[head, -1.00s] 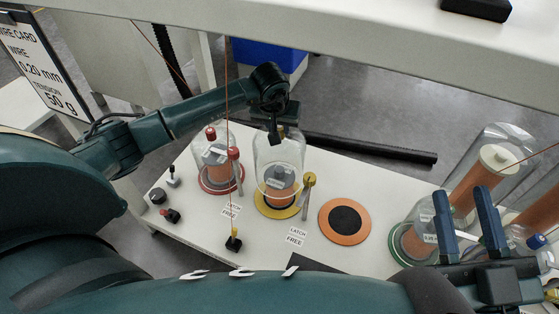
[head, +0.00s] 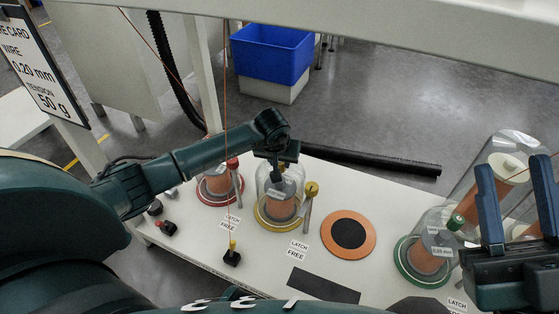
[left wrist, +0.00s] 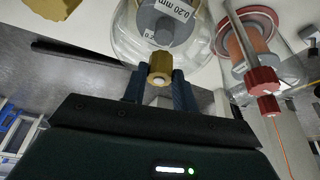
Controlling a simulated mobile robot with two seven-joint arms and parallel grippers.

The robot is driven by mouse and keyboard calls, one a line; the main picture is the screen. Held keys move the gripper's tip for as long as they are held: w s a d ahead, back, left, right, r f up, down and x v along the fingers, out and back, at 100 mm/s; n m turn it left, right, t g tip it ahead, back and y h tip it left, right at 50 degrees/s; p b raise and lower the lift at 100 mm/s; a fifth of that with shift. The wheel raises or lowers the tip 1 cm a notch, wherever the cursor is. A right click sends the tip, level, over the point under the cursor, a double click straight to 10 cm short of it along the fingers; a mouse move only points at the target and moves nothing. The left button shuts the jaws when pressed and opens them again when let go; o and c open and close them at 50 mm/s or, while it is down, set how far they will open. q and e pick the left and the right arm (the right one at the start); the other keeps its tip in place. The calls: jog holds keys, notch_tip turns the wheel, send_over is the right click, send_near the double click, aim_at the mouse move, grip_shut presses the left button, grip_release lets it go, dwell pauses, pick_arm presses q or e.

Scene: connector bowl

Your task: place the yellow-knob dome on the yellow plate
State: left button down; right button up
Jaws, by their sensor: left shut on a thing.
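The clear yellow-knob dome (head: 264,180) stands upright over a copper spool on the yellow plate (head: 262,217). Its lower rim is low, close to the plate; I cannot tell whether it touches. My left gripper (head: 277,165) is above it, shut on its yellow knob (left wrist: 160,68), with a finger at each side in the left wrist view. The knob is hidden by the gripper in the head view. A yellow-topped latch post (head: 311,190) stands at the plate's right edge. My right gripper (head: 515,190) is open and empty at the far right.
A red-knob dome (head: 212,190) stands left on a red plate. An orange plate (head: 370,245) with a dark centre is bare to the right. A green plate (head: 403,268) with a dome lies further right. A thin orange wire (head: 228,130) runs down to a small black base (head: 232,257).

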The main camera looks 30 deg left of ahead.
pick_arm(q)
jog(key=shift+f, duration=0.15)
jog(key=c, duration=1.1)
grip_release()
pick_arm(e)
jog(key=shift+r+y, duration=0.1)
jog(key=shift+y, duration=0.2)
pick_arm(q)
jog(key=shift+r, duration=0.25)
jog(key=p+v, duration=0.5)
jog(key=v, duration=0.7)
pick_arm(e)
notch_tip(320, 180, down, 7)
jog(key=m+g+h, duration=0.1)
jog(key=m+h, duration=0.5)
jog(key=shift+s+a+r+g+h, duration=0.15)
jog(key=shift+s+a+g+h, duration=0.1)
jog(key=shift+a+g+h, duration=0.1)
